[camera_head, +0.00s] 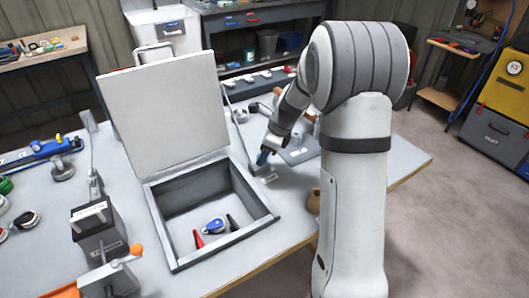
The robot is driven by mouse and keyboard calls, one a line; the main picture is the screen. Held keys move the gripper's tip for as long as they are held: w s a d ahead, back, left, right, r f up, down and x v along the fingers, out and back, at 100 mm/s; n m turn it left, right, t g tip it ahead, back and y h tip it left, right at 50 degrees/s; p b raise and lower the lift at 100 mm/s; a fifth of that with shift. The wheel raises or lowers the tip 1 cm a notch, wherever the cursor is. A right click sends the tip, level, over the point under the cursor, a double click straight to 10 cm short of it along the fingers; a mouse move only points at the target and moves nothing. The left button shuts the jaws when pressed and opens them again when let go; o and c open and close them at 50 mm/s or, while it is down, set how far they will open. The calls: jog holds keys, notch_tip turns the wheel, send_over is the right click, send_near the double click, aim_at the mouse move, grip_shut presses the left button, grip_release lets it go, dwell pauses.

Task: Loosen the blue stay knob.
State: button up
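A thin stay rod (238,128) runs down along the right side of the lid toward the box's right edge. A small blue part (263,157), likely the stay knob, shows near the rod's lower end. My gripper (266,152) reaches down from the right and is right at this blue part. Its fingers are small and partly hidden, so I cannot tell whether they grip it.
Red, blue-white and black items (214,226) lie in the box. A grey plate (300,148) lies behind my gripper. A dark block (98,230) and an orange-knobbed device (118,270) stand left of the box.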

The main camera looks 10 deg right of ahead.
jog(key=c, duration=0.7)
jog(key=shift+d+r+n, duration=0.1)
jog(key=shift+n, duration=0.2)
jog(key=n+g+p, duration=0.1)
jog(key=n, duration=0.1)
jog(key=n+g+p, duration=0.1)
jog(key=n+p, duration=0.1)
jog(key=shift+w+r+n, duration=0.1)
jog(key=shift+w+n, duration=0.1)
jog(key=shift+n, duration=0.1)
jog(key=n+g+p, duration=0.1)
jog(key=n, duration=0.1)
jog(key=n+g+p, duration=0.1)
jog(key=n, duration=0.2)
jog(key=shift+w+n+p, duration=0.2)
jog(key=shift+n+p, duration=0.1)
jog(key=shift+p, duration=0.05)
jog(key=n, duration=0.2)
jog(key=n+g+h+p, duration=0.1)
jog(key=n, duration=0.3)
jog(key=shift+w+a+g+h+p, duration=0.15)
jog(key=shift+a+g+h+p, duration=0.15)
jog(key=shift+g, duration=0.1)
jog(key=n+h, duration=0.1)
jog(key=n, duration=0.2)
jog(key=n+h, duration=0.1)
jog(key=n, duration=0.3)
jog(key=shift+a+g+h+p, duration=0.15)
jog(key=shift+g+h+p, duration=0.15)
